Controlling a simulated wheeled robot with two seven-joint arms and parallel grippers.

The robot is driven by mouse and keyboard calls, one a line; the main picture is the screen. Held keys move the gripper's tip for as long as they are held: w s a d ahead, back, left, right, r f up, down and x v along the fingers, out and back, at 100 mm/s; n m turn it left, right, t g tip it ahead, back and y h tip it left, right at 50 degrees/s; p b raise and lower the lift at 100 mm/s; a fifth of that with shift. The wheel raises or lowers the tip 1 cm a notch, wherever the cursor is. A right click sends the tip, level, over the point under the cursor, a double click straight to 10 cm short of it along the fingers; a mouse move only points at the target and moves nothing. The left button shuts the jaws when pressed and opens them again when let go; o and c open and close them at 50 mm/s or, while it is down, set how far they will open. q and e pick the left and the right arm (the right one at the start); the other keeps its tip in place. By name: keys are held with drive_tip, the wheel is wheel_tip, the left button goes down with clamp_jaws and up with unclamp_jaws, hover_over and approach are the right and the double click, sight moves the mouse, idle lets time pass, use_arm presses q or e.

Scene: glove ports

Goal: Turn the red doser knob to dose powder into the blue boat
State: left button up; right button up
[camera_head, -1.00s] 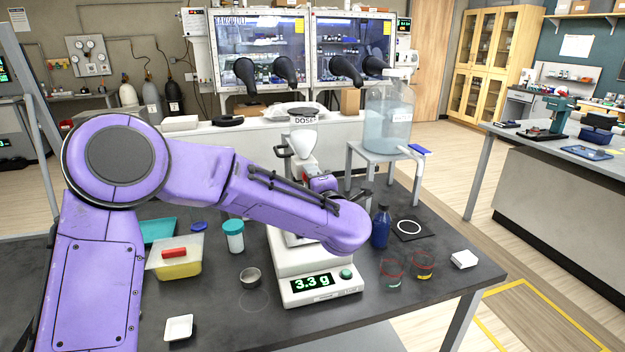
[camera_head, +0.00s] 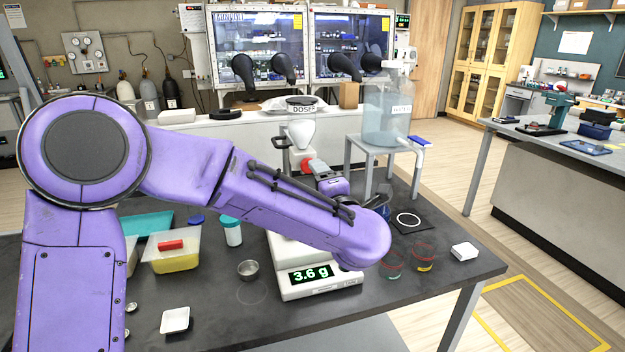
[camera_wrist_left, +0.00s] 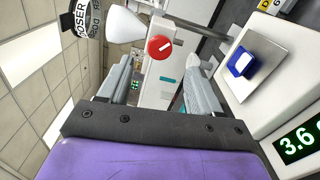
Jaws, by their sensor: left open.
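The red doser knob (camera_wrist_left: 160,47) faces me on the white doser body, with a white pointer mark on it; it also shows small in the head view (camera_head: 307,165). My left gripper (camera_wrist_left: 158,82) is open, its two fingers apart and empty, with the knob ahead of the fingertips and clear of them. In the head view my left gripper (camera_head: 320,168) is beside the doser, partly hidden by my arm. The blue boat (camera_wrist_left: 241,63) sits on the metal scale pan (camera_wrist_left: 262,58); my arm hides it in the head view. The scale display (camera_head: 310,275) reads 3.6 g.
A blue bottle is partly behind my forearm. Two beakers (camera_head: 424,257) stand right of the scale. A small metal cup (camera_head: 248,270), a teal-capped jar (camera_head: 232,232) and a yellow-filled tub (camera_head: 172,255) are left.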

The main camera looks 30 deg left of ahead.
use_arm(q)
drive_tip(key=v, duration=0.4)
drive_tip(key=shift+s+d+b, duration=0.15)
drive_tip(key=shift+b, duration=0.25)
